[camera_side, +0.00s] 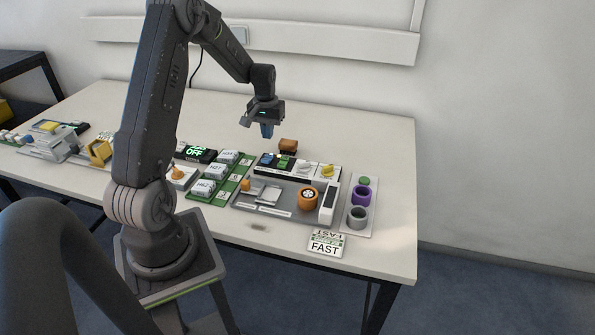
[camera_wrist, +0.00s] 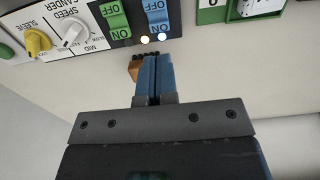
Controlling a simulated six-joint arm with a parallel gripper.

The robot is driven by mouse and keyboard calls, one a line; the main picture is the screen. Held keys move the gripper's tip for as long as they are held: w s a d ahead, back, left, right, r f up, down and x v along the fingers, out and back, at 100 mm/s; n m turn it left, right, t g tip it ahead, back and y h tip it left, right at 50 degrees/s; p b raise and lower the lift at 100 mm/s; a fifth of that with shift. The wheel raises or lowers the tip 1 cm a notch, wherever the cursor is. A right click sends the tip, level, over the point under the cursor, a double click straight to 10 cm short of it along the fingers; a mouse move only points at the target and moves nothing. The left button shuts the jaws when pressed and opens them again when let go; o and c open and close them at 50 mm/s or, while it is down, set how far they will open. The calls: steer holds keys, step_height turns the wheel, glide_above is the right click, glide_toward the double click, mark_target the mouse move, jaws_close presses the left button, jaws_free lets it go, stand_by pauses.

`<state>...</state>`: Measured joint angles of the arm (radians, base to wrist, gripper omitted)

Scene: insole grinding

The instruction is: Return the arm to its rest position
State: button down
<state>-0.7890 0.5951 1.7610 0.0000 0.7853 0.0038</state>
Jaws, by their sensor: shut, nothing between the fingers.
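My gripper (camera_side: 267,130) hangs in the air above the back edge of the control panel (camera_side: 268,170), pointing down. Its blue fingers (camera_wrist: 154,75) are closed together with nothing between them in the wrist view. The panel carries a green switch (camera_wrist: 115,20) and a blue switch (camera_wrist: 156,16), a white speed knob (camera_wrist: 72,32) and a yellow knob (camera_wrist: 38,43). Two small lights glow beside the switches. The fingertips appear just short of the panel edge in the wrist view; I cannot tell the exact height.
An orange-brown block (camera_side: 288,146) stands behind the panel. In front are an orange wheel (camera_side: 308,198), a white upright block (camera_side: 328,204), purple and grey cups (camera_side: 358,217), and a FAST card (camera_side: 325,244). A green tray (camera_side: 215,192) holds white blocks. The table's back right is clear.

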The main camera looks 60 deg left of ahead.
steer(key=shift+r, duration=0.45)
steer(key=shift+d+r, duration=0.1)
steer(key=shift+r, duration=0.05)
steer(key=s+d+r+m+t+y, duration=0.1)
steer(key=d+r+m+t, duration=0.25)
steer(key=d+r, duration=1.35)
steer(key=s+d+r+m+t+h, duration=0.1)
steer(key=s+d+m, duration=0.4)
steer(key=s+d, duration=0.8)
steer(key=d+r+t, duration=0.1)
steer(key=d, duration=0.2)
steer(key=shift+s, duration=0.4)
